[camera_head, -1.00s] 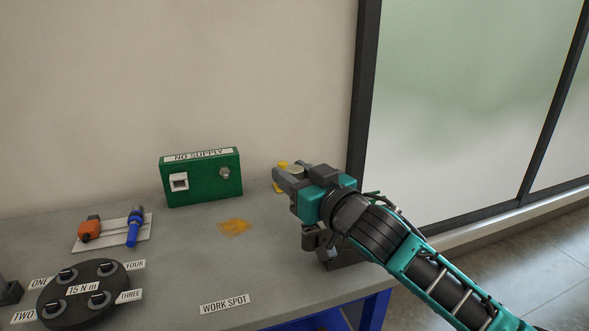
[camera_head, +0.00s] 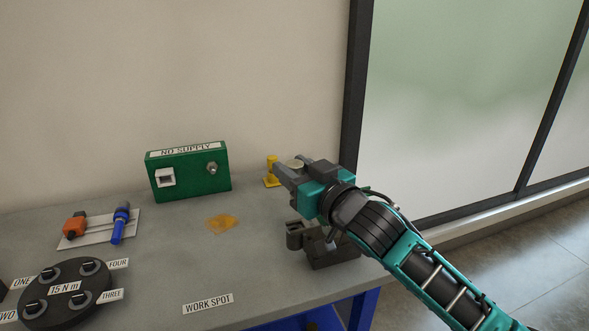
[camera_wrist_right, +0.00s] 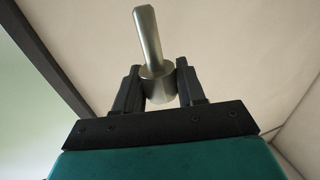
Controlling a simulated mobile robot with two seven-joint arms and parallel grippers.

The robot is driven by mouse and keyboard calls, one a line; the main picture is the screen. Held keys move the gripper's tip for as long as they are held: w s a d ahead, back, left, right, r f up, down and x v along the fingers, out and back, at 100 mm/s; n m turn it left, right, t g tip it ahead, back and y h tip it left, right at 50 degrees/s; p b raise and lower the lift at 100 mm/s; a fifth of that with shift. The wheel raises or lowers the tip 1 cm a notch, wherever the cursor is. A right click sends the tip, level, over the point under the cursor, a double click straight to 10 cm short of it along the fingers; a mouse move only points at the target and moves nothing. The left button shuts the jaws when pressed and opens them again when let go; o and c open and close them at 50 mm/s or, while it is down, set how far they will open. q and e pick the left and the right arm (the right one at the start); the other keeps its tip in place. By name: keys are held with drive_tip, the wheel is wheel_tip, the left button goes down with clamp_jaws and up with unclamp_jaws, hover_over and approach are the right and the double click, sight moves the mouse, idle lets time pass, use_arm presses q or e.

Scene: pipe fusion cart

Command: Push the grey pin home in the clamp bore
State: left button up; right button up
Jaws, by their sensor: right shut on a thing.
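My right gripper (camera_head: 284,172) is shut on the grey pin (camera_wrist_right: 156,88), a metallic piece with a thick round body and a thinner rod. In the right wrist view the body sits between the fingertips and the rod points up in the picture. In the head view the fingers hide most of the pin. A dark clamp-like block (camera_head: 335,257) stands on the bench below my right wrist, partly covered by the arm. I cannot make out its bore. The pin is held apart from this block. My left gripper is not in view.
A green box marked NO SUPPLY (camera_head: 189,181) stands at the back, with a yellow piece (camera_head: 271,180) to its right. An orange patch (camera_head: 221,224), a white plate (camera_head: 96,239) with orange and blue tools and a black disc (camera_head: 68,305) lie left.

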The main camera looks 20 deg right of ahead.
drive_tip(key=shift+f+b, duration=1.7)
drive_tip(key=shift+f, duration=1.1)
drive_tip(key=shift+p, duration=0.3)
drive_tip(key=shift+p, duration=0.35)
drive_tip(key=shift+f, duration=0.3)
drive_tip(key=shift+f+b, duration=1.7)
drive_tip(key=shift+f, duration=0.6)
drive_tip(key=o, duration=1.1)
drive_tip(key=shift+o, duration=0.2)
